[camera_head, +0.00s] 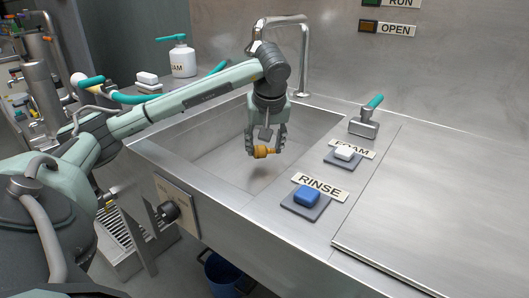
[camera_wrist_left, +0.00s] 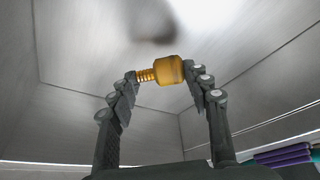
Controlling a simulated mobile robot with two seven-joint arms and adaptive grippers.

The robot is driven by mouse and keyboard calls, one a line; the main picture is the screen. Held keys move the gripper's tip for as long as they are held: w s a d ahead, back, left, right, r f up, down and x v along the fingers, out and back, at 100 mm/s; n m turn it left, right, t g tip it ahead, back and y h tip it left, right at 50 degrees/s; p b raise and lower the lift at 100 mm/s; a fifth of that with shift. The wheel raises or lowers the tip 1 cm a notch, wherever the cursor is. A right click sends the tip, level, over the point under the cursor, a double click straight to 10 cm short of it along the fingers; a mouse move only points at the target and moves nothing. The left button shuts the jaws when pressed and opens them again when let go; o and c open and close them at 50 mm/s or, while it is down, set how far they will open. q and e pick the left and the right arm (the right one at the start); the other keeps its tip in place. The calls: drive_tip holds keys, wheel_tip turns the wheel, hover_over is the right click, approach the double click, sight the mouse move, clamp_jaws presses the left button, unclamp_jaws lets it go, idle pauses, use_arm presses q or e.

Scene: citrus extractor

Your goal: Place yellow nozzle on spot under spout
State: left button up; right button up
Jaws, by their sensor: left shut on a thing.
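The yellow nozzle (camera_head: 262,152) is an orange-yellow piece with a ribbed narrow end and a wider rounded body. My left gripper (camera_head: 265,151) is shut on it and holds it sideways over the sink basin (camera_head: 190,150). In the left wrist view the nozzle (camera_wrist_left: 165,71) lies between the two fingertips of the left gripper (camera_wrist_left: 162,75), its ribbed end at the left finger. The curved metal spout (camera_head: 303,50) rises behind the gripper at the sink's back edge. The spot under the spout is not clearly visible. My right gripper is not in view.
A teal-handled tool (camera_head: 366,120) stands on the counter. A white bottle (camera_head: 183,60) stands at the back left. The counter at right (camera_head: 450,190) is clear.

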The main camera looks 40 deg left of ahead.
use_arm(q)
wheel_tip(320, 180, down, 2)
drive_tip(key=shift+f, duration=0.1)
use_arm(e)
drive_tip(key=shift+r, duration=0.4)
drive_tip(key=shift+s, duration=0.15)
use_arm(q)
drive_tip(key=o, duration=1.1)
drive_tip(key=shift+o, duration=0.2)
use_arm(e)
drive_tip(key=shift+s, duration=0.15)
use_arm(q)
drive_tip(key=p+v, duration=0.2)
drive_tip(key=v, duration=1)
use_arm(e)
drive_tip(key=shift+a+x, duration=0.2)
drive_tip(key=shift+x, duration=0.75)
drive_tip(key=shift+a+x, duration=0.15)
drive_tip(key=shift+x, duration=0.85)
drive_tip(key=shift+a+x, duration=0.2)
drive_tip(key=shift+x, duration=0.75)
